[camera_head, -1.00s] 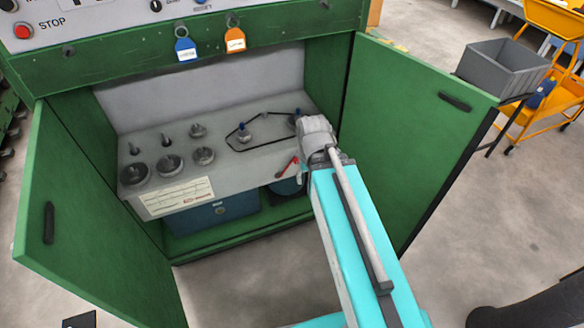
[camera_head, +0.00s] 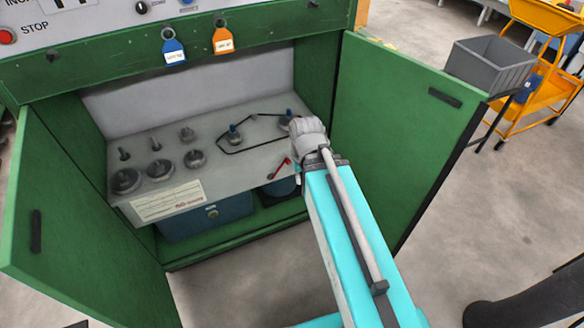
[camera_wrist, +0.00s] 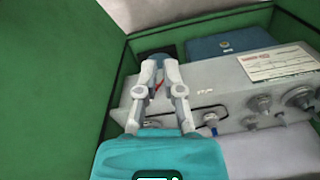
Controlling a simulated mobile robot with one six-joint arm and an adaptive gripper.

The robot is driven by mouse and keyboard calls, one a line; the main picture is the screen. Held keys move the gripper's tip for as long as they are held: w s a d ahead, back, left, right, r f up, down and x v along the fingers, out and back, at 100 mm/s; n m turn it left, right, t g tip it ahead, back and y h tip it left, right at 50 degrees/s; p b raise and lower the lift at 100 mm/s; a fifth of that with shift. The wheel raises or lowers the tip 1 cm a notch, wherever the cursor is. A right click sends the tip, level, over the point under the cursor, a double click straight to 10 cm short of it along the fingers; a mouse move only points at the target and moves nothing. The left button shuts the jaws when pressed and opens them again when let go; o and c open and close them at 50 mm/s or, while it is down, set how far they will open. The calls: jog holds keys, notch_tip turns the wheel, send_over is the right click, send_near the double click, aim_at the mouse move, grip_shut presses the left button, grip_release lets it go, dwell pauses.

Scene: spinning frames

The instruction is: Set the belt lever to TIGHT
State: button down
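The red belt lever (camera_head: 280,168) is on the front face of the grey machine panel inside the open green cabinet. It slants, with its upper end to the right. A thin black belt (camera_head: 222,150) loops around blue-topped spindles on the panel. In the wrist view, the red lever (camera_wrist: 159,84) shows small between the fingers of my gripper (camera_wrist: 160,72). The fingers are apart with a gap between them, and nothing is clearly gripped. Whether they touch the lever cannot be told.
Open green doors flank the cabinet on the left (camera_head: 75,215) and right (camera_head: 400,135). Several metal pulleys (camera_head: 158,169) stand on the panel, beside a white label (camera_head: 166,201). A blue box (camera_head: 205,217) sits below. Blue (camera_head: 173,50) and orange (camera_head: 222,40) tags hang above.

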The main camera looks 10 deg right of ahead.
jog(key=w+a+f+m+t+y+b, duration=0.1)
jog(key=w+f+m+t+y+b, duration=0.25)
jog(key=w+f+b, duration=0.7)
jog(key=w+f+m+t+y+b, duration=0.4)
jog(key=f+b, duration=0.7)
jog(key=b, duration=0.7)
jog(key=w+d+f+m+t+b, duration=0.5)
jog(key=d+f+b, duration=0.2)
jog(key=b, duration=0.7)
jog(key=w+d+f+m+t+h+b, duration=0.1)
jog(key=w+d+f+m+t+b, duration=0.4)
jog(key=b, duration=0.8)
jog(key=w+d+f+m, duration=0.1)
jog(key=d+f, duration=0.2)
jog(key=shift+f+b, duration=0.15)
jog(key=shift+b, duration=0.25)
jog(key=shift+w+m, duration=0.15)
jog(key=shift+m, duration=0.1)
jog(key=w+a+r+p, duration=0.2)
jog(key=w+a, duration=0.5)
jog(key=w, duration=0.1)
jog(key=shift+w+r, duration=0.2)
jog(key=shift+w, duration=0.2)
